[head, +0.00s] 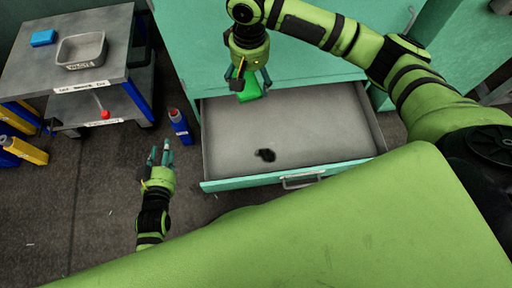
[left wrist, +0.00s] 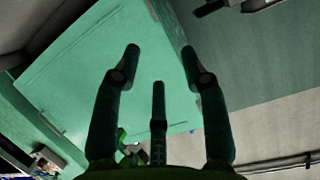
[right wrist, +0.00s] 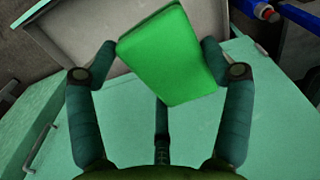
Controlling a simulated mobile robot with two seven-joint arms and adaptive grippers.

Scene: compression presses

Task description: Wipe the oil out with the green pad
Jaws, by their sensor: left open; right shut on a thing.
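The green pad (head: 248,91) is held in my right gripper (head: 250,78), above the back left of the open drawer. In the right wrist view the green pad (right wrist: 172,58) sits between the fingertips of my right gripper (right wrist: 165,60). A dark oil spot (head: 265,155) lies on the grey drawer floor (head: 310,125), left of its middle and towards the front. The pad is apart from the oil. My left gripper (head: 160,155) is open and empty, left of the drawer. In the left wrist view its fingers (left wrist: 160,60) are spread with nothing between them.
The teal cabinet (head: 180,45) stands behind the drawer, whose handle (head: 302,180) is at the front. A blue bottle with a red cap (head: 180,127) stands left of the drawer. A grey cart (head: 110,75) at the left carries a metal tray (head: 82,49) and a blue block (head: 44,38).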

